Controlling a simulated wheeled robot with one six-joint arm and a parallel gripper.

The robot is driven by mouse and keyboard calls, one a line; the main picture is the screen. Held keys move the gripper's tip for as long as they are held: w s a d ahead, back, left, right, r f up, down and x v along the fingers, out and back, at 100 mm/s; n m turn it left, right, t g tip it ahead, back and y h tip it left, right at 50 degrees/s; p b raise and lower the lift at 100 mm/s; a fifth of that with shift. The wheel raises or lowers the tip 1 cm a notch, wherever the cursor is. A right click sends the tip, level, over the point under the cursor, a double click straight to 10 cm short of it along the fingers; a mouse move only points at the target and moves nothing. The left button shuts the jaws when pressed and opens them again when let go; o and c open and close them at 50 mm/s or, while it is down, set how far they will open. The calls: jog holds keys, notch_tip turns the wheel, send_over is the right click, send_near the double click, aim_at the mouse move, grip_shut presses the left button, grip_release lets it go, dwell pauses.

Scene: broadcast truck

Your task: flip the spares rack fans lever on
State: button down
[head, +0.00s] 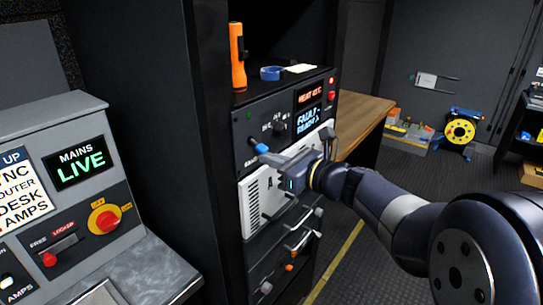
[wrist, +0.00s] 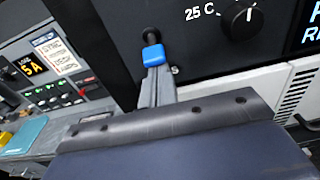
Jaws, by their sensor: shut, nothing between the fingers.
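The lever with a blue tip (head: 261,148) sits on the black rack panel (head: 262,122), left of a black knob. Its blue tip (wrist: 152,54) is tilted down from its dark pivot in the wrist view. My gripper (head: 268,158) is shut and empty, its fingertips right beside and just below the blue tip. In the wrist view the fingers (wrist: 157,84) point up at the lever's underside. I cannot tell whether they touch it. The lever's printed label is not readable. The panel displays (head: 309,117) read "HEAT 41C" and "FAULT READY A".
A round knob (wrist: 238,18) is right of the lever. Below is a white vented unit (head: 258,201) and handled drawers. An orange flashlight (head: 237,62) and blue tape roll (head: 271,73) stand on top. A console (head: 60,180) is at left; open floor lies right.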

jog(key=shift+d+r+h+p, duration=0.1)
jog(key=shift+r+h+p, duration=0.2)
jog(key=shift+p, duration=0.65)
jog(key=p, duration=0.2)
jog(key=r+g+h+p, duration=0.1)
jog(key=p, duration=0.1)
jog(key=shift+s+d+r, duration=0.15)
jog(key=shift+r, duration=0.15)
jog(key=shift+f, duration=0.15)
jog(key=b+v, duration=0.3)
jog(key=v, duration=0.6)
jog(key=shift+s+d+r, duration=0.15)
jog(key=shift+d+r, duration=0.1)
jog(key=shift+r, duration=0.1)
